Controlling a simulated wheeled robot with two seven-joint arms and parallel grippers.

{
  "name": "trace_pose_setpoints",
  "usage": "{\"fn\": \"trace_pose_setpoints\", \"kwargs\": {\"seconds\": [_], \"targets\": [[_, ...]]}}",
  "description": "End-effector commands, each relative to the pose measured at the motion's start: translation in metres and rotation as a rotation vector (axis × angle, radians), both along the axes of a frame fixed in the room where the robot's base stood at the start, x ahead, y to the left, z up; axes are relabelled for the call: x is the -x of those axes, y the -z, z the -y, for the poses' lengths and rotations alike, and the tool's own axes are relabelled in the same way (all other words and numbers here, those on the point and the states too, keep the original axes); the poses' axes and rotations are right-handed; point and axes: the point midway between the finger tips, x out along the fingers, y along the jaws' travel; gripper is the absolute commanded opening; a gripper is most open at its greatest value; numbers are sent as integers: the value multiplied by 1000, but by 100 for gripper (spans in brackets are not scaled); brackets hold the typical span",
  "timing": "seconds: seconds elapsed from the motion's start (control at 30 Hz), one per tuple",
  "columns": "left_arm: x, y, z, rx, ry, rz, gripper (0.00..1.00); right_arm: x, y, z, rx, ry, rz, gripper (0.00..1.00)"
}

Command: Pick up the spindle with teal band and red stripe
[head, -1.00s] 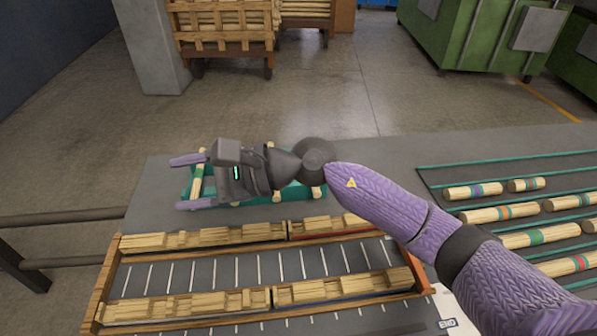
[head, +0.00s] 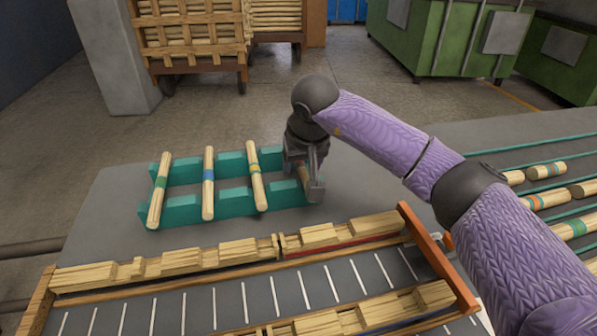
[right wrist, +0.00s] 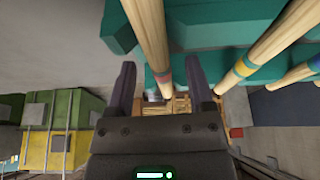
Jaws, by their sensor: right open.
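The spindle at the right end of the teal rack shows in the head view as a short piece of pale wood (head: 304,176), mostly hidden by my right gripper (head: 303,184). In the right wrist view this spindle (right wrist: 149,38) runs down between the two spread fingers of the right gripper (right wrist: 161,82). A reddish stripe shows on it near the fingertips. I cannot clearly make out a teal band on it. The right gripper is open and points down over it; whether the fingers touch the wood I cannot tell. My left gripper is out of view.
The teal rack (head: 237,203) also holds a green-banded spindle (head: 158,190), a blue-banded spindle (head: 208,190) and another banded spindle (head: 256,178). A wooden-sided slotted tray (head: 230,307) lies in front. Several spindles lie between teal rails at right.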

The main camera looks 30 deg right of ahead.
Motion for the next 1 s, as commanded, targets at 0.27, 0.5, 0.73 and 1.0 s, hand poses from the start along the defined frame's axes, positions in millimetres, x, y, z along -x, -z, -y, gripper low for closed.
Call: {"fn": "trace_pose_setpoints", "kwargs": {"seconds": [0.27,0.5,0.73,1.0], "targets": [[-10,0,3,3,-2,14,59,0,-2,0,-2,0,2,42],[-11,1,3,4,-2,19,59,0,-3,0,-2,0,2,0],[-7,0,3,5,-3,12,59,0,-3,0,-2,0,2,0],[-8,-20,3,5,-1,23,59,-1,-49,0,-2,1,11,0]]}}
